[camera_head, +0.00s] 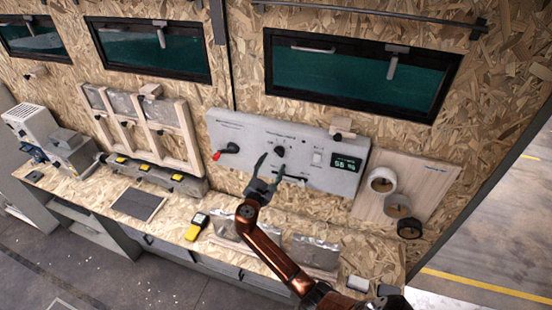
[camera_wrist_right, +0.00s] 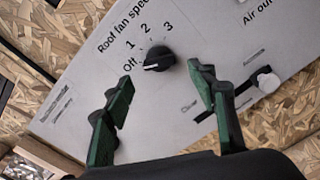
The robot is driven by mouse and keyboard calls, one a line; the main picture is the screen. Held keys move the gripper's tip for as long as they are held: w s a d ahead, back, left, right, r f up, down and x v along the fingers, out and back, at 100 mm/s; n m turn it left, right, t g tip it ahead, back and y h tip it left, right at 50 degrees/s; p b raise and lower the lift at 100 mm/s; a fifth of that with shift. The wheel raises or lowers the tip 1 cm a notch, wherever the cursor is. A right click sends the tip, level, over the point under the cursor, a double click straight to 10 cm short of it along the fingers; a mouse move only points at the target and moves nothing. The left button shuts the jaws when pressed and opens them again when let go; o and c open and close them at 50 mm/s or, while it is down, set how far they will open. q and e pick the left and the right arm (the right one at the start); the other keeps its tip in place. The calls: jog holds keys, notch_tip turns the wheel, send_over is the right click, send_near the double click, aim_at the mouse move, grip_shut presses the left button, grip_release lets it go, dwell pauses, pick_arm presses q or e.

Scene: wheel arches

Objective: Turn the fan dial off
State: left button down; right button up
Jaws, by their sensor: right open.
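The fan dial (camera_head: 279,151) is a small black knob on the grey wall panel (camera_head: 235,122). In the right wrist view the dial (camera_wrist_right: 159,58) sits under the words "Roof fan speed", with Off, 1, 2 and 3 around it. A pale mark on the knob seems to lie on its left side, toward Off. My right gripper (camera_head: 268,170) is open and empty in front of the panel. In the wrist view its green-padded fingers (camera_wrist_right: 157,85) are spread below the dial, one on each side, with no visible contact. My left gripper is not in view.
Tape rolls (camera_head: 383,180) hang further right. A yellow meter (camera_head: 196,227) lies on the workbench below. Dark windows are above.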

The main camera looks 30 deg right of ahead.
jog(key=v, duration=0.7)
jog(key=shift+d, duration=0.15)
